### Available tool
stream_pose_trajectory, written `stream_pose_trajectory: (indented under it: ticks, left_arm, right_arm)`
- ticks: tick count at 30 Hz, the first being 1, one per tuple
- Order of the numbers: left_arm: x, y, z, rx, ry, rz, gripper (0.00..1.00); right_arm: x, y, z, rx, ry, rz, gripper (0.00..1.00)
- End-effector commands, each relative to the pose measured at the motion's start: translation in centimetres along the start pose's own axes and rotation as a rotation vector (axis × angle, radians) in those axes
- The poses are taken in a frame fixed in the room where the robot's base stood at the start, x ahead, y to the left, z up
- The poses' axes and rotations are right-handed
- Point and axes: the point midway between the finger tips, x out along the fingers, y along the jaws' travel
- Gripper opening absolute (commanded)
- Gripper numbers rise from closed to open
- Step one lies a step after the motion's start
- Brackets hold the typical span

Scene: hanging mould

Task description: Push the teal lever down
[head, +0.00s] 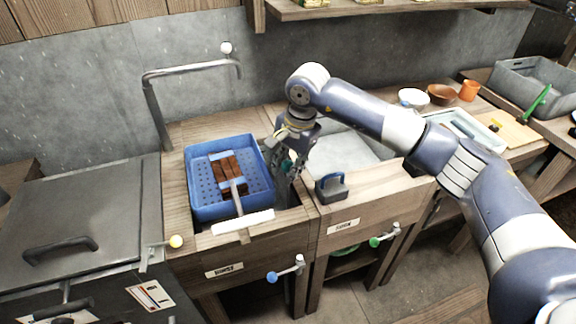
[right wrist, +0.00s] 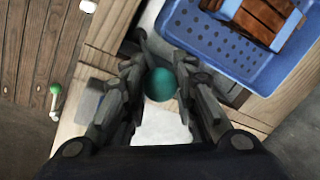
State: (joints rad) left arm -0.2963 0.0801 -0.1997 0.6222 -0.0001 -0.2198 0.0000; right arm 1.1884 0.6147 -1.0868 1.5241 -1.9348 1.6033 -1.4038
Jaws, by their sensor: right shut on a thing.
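The teal lever's round knob (head: 287,165) is in the head view, just right of the blue basket, partly covered by my gripper. In the right wrist view the knob (right wrist: 160,84) sits between the two fingers. My right gripper (head: 290,168) points down and is shut on the knob; its fingers also show in the right wrist view (right wrist: 158,78). The lever's shaft is mostly hidden by the fingers. My left gripper is not in view.
A blue perforated basket (head: 198,209) holding brown blocks is left of my right gripper. A grey block with a blue handle (head: 331,188) stands to its right. Blue (head: 272,277) and green (head: 374,242) knobs are on the front. Bowls (head: 442,94) stand farther right.

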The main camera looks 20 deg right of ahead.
Motion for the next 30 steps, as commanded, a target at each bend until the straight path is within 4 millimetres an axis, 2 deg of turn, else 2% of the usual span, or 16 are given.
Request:
stream_pose_trajectory:
  ticks: [7,8,10,22,26,30]
  left_arm:
    - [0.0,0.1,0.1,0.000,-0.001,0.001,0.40]
    - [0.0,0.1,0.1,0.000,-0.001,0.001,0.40]
    - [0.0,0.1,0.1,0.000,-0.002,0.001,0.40]
    - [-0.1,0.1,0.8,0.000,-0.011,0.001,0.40]
    - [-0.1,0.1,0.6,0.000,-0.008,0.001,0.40]
    - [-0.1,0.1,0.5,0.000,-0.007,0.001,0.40]
  right_arm:
    - [0.5,0.3,0.1,0.000,-0.002,0.012,0.00]
    - [0.5,0.4,0.1,0.000,-0.002,0.013,0.32]
    - [0.5,0.4,0.1,0.000,-0.002,0.013,0.47]
    - [-0.2,0.1,0.0,0.000,0.000,0.006,0.47]
    - [-2.0,0.1,-0.1,0.001,0.002,0.003,0.47]
    - [-5.0,0.0,-0.1,0.000,0.002,0.003,0.47]
